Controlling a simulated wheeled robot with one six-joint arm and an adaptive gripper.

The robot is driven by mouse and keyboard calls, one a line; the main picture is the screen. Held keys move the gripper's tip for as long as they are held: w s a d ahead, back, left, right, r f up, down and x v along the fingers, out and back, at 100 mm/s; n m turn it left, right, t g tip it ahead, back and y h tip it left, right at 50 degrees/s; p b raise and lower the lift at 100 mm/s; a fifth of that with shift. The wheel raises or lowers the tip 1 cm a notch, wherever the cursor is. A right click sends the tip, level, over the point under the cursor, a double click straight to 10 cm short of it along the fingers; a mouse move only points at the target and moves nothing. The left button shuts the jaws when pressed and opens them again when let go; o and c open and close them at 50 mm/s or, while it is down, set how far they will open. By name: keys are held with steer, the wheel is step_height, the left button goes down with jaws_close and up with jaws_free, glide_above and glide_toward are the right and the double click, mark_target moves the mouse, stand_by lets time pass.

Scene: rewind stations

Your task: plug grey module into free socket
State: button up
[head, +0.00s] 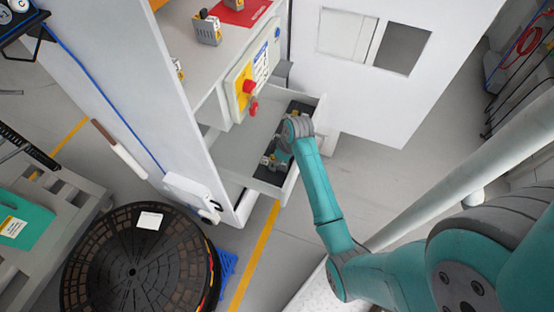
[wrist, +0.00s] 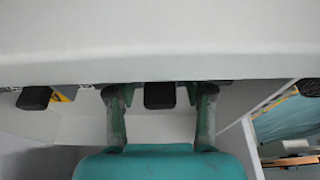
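A grey module (head: 208,28) with yellow marks stands on the cabinet shelf beside a red sheet. Part of a similar piece (head: 178,68) shows at the shelf's left edge. The open drawer (head: 240,150) has a dark strip along its right side with small grey and yellow pieces on it. My gripper (wrist: 160,95) is down at the drawer, mostly hidden by my wrist in the head view. In the wrist view its fingers stand apart on both sides of a dark block (wrist: 160,96), with gaps beside it. The fingertips are partly hidden. I cannot tell which socket is free.
A control box (head: 250,75) with a red button hangs just above the drawer. The white cabinet door (head: 375,90) stands open behind. A large dark reel (head: 135,265) stands at lower left. Another dark block (wrist: 34,98) shows left of my fingers. Floor beyond the drawer is clear.

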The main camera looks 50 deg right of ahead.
steer(key=shift+r, duration=0.1)
steer(key=v, duration=1.2)
steer(key=shift+s, duration=0.1)
stand_by(0.5)
